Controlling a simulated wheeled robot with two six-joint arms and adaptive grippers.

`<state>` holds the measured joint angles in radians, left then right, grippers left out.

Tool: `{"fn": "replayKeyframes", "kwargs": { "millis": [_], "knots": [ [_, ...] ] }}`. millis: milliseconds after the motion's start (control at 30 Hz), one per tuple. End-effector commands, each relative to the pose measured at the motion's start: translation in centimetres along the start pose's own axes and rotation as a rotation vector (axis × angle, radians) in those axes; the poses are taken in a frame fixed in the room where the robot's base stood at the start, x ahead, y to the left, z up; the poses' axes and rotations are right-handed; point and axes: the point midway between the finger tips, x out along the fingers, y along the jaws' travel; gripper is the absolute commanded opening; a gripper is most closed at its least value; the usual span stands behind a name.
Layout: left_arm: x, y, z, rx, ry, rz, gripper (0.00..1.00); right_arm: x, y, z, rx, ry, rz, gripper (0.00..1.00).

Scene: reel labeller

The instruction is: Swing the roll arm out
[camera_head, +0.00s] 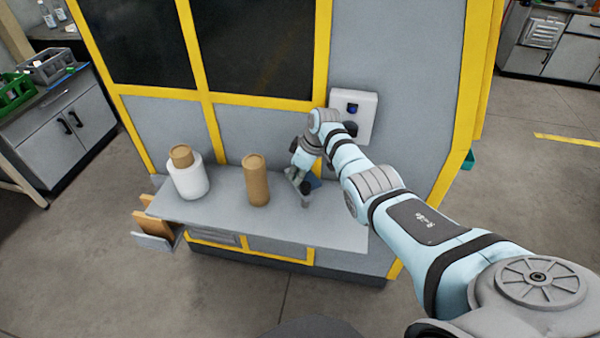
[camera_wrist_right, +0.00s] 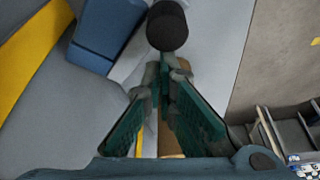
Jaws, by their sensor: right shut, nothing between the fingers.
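My right gripper (camera_head: 300,178) is low over the right part of the grey shelf (camera_head: 225,215), at the front of the machine. In the right wrist view its green-padded fingers (camera_wrist_right: 165,75) meet at the tips, shut on nothing. A black round knob (camera_wrist_right: 167,25) shows just beyond the fingertips; I cannot tell whether they touch it. It may belong to the roll arm, whose shape I cannot make out; a small grey upright piece (camera_head: 305,198) stands by the gripper. A brown cardboard tube (camera_head: 256,180) stands upright to its left. My left gripper is not in view.
A white roll (camera_head: 189,180) with a brown core (camera_head: 181,156) stands at the shelf's left. A white box (camera_head: 365,112) is on the machine panel behind my right arm. A blue block (camera_wrist_right: 105,35) is near the fingers. The shelf between roll and tube is clear.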

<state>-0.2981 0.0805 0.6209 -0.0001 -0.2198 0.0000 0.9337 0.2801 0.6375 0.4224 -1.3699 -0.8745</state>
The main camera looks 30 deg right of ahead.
Motion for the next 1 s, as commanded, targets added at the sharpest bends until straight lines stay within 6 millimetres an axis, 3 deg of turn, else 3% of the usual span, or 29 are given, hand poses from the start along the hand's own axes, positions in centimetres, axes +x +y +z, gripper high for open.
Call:
{"fn": "replayKeyframes", "kwargs": {
  "millis": [400,1000],
  "knots": [
    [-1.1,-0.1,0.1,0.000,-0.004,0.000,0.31,-0.7,0.5,1.5,-0.029,-0.001,-0.009,0.00],
    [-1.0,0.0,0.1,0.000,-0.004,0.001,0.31,-0.6,0.6,1.6,-0.026,-0.002,-0.009,0.00]
  ]
}}
